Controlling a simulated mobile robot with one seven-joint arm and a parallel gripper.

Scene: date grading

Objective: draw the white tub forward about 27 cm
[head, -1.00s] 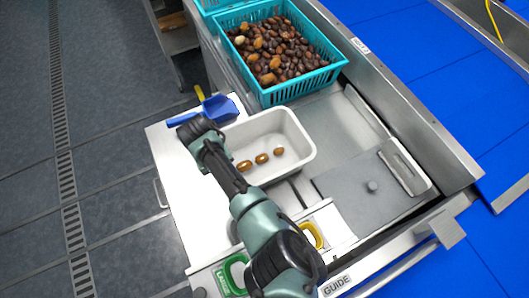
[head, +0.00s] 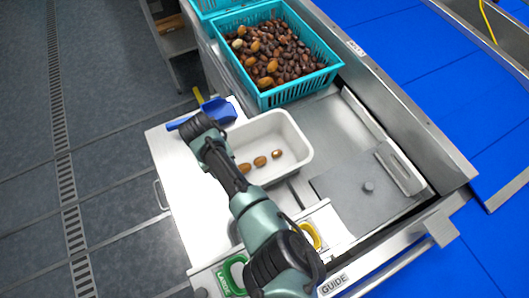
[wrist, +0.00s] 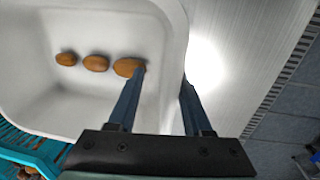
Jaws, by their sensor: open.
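The white tub (head: 300,133) stands on the pale worktop below the teal basket in the head view. Three brown dates (head: 260,161) lie in a row on its floor. My arm crosses the tub's left side in the head view and hides part of that wall and my fingertips. In the wrist view my gripper (wrist: 164,77) is open, with the tub's wall (wrist: 172,35) between its fingers. The left finger is inside the tub, its tip by the nearest date (wrist: 128,67). The right finger is outside. Whether either finger touches the wall I cannot tell.
A teal basket (head: 300,92) full of dates stands just behind the tub. A blue scoop (head: 215,110) lies at the back left. A flat grey plate with a knob (head: 368,187) is to the right.

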